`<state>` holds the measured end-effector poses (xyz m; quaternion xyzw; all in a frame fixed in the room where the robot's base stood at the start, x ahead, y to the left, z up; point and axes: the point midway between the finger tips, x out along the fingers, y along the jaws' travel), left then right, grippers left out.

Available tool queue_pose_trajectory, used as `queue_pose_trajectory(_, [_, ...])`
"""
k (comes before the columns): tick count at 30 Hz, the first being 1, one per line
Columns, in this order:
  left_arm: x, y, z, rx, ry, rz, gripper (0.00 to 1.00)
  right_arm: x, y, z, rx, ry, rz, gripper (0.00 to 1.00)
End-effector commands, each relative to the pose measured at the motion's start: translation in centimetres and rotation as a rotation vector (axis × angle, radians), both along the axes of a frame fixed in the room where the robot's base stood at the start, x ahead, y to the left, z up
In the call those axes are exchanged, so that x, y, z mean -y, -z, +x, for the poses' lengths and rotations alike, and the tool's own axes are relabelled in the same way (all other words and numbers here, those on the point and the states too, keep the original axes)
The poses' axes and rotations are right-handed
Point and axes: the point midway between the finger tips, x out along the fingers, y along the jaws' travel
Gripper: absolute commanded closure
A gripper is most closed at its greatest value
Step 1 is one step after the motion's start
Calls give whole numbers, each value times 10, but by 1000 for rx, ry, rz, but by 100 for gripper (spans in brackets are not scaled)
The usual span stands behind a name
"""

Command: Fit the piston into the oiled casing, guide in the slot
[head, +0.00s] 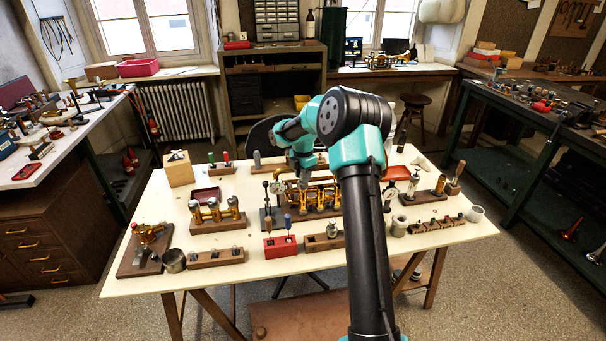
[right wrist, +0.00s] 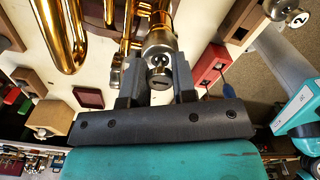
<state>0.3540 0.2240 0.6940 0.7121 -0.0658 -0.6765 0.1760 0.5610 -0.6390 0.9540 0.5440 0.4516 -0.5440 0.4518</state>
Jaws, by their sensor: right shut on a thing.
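The brass horn valve section (head: 318,197) stands at the middle of the table, partly hidden behind my right arm. In the right wrist view, its brass tubing (right wrist: 62,35) curves at the upper left. My right gripper (right wrist: 158,80) is shut on the piston (right wrist: 160,73), whose small silver end shows between the fingers. A wider silver cylinder (right wrist: 160,42) lies in line with it, towards the brass tubes. I cannot tell how far the piston is in a casing, or where its guide and the slot are. My left gripper is not in view.
A second brass valve set (head: 215,213) on a wooden base stands left of the horn. A red block with tools (head: 280,246) and a wooden block (head: 324,240) stand in front. A metal cup (head: 174,261) is at front left. The table's front edge strip is clear.

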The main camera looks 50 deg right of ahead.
Motion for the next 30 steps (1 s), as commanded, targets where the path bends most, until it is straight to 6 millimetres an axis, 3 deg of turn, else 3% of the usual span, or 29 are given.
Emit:
queue_pose_trajectory(19, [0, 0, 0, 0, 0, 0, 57, 0, 15, 0, 0, 1, 0, 100])
queue_pose_trajectory(20, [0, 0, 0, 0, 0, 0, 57, 0, 15, 0, 0, 1, 0, 74])
queue_pose_trajectory(30, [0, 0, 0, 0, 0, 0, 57, 0, 15, 0, 0, 0, 0, 45])
